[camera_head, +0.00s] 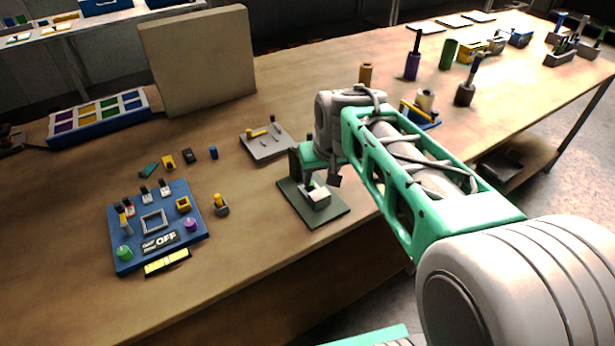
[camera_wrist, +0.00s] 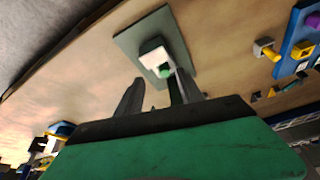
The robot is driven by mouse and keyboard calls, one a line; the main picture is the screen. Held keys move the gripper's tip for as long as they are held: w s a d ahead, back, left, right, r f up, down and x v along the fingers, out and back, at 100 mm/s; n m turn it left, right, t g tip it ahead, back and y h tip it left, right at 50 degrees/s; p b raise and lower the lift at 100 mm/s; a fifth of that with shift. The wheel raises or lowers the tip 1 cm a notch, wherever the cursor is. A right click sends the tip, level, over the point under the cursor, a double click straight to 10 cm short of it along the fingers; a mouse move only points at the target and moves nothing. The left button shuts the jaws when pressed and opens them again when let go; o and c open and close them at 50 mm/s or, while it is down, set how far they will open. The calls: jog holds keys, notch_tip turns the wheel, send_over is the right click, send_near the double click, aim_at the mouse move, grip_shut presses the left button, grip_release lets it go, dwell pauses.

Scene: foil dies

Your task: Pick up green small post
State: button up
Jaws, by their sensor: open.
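A dark green plate (camera_head: 330,213) lies on the bench and carries a white block (camera_head: 319,197). In the wrist view the plate (camera_wrist: 131,40) and white block (camera_wrist: 152,50) lie just beyond my fingers. A small green piece (camera_wrist: 165,71) shows at the near end of the white block; it looks like the green small post, but its full shape is hidden. My gripper (camera_head: 316,180) is above the plate, fingers pointing down. In the wrist view my gripper (camera_wrist: 157,82) is open, its dark fingers apart with the green piece near the gap. I cannot tell whether they touch.
A blue panel (camera_head: 133,252) with knobs and switches lies to the left. A grey plate (camera_head: 264,150) with small pegs sits behind. Another green piece (camera_head: 149,170) lies by the panel. A tan board (camera_head: 197,60) stands at the back. The bench's front edge is close.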

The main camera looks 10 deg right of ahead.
aim_at(311, 185)
jog(key=x, duration=0.2)
jog(key=w+x, duration=0.1)
jog(key=x, duration=0.4)
jog(key=shift+w+a+p, duration=0.3)
jog(key=shift+w+a, duration=0.05)
jog(key=shift+c, duration=0.6)
grip_shut()
